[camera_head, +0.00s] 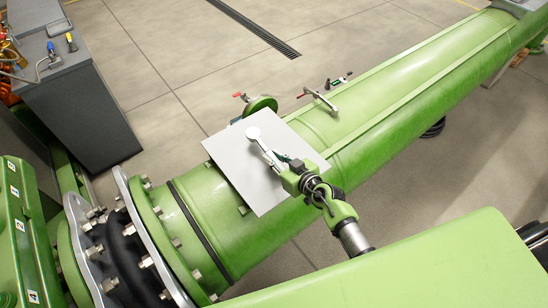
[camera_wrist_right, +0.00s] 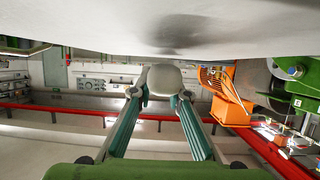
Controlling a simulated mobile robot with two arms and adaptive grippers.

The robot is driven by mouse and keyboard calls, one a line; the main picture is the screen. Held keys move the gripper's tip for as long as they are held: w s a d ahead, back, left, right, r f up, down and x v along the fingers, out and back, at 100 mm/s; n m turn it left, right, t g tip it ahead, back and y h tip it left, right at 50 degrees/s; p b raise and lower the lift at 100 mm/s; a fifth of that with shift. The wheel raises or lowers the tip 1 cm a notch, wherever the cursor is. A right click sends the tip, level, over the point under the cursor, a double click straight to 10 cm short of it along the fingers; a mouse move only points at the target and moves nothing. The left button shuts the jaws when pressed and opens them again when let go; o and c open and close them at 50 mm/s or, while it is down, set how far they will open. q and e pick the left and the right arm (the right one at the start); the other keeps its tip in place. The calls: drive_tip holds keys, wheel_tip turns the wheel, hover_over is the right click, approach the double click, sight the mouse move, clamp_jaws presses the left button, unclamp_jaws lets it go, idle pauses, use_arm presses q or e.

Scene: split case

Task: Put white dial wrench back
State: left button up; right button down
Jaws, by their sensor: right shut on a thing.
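The white dial wrench (camera_head: 255,134) shows in the head view with its round white head over a flat light-grey plate (camera_head: 232,165) on the green pipe. Its shaft runs down-right to my right gripper (camera_head: 284,162), which is shut on it. I cannot tell whether the wrench touches the plate. In the right wrist view, my right gripper's two teal fingers (camera_wrist_right: 162,95) close on a rounded grey end (camera_wrist_right: 165,78), seemingly the wrench. A broad pale surface (camera_wrist_right: 90,30) fills the top there, close to the fingertips. My left gripper is not in view.
A large green pipe (camera_head: 400,90) crosses the scene. A red-ended metal tool (camera_head: 321,101) lies on it, and a green-and-black tool (camera_head: 339,80) is just behind. A round green part (camera_head: 262,104) stands behind the plate.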

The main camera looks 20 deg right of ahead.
sight(282, 168)
drive_tip(key=shift+f+b, duration=0.55)
drive_tip(key=shift+f, duration=0.35)
drive_tip(key=c, duration=1.4)
unclamp_jaws()
drive_tip(key=shift+f, duration=0.1)
drive_tip(key=shift+s, duration=0.15)
drive_tip(key=shift+p+v, duration=0.55)
drive_tip(key=shift+v, duration=2.35)
